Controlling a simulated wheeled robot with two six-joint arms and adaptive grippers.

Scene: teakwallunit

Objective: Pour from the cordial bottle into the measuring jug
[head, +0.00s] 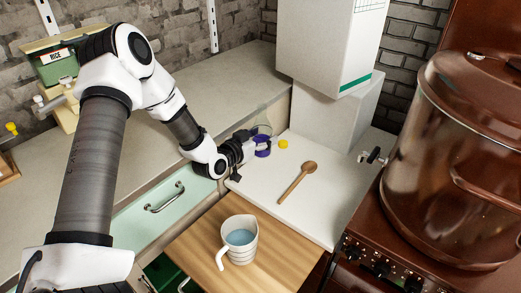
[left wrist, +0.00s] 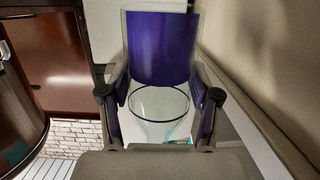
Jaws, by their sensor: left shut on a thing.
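The clear cordial bottle (head: 262,146) with a purple label stands on the white worktop at the back, near the wall. My left gripper (head: 251,148) is shut on it from the left side. In the left wrist view the bottle's purple label (left wrist: 163,48) shows between and beyond the fingers of my left gripper (left wrist: 160,95). The measuring jug (head: 238,254) is pale, with a handle on its left and bluish contents or interior. It stands upright on the wooden board, nearer to me and apart from the bottle. My right gripper is not in view.
A wooden spoon (head: 298,182) and a small yellow cap (head: 283,144) lie on the white worktop (head: 318,205). The wooden board (head: 198,246) is clear around the jug. A large brown pot (head: 445,160) stands on the stove at right.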

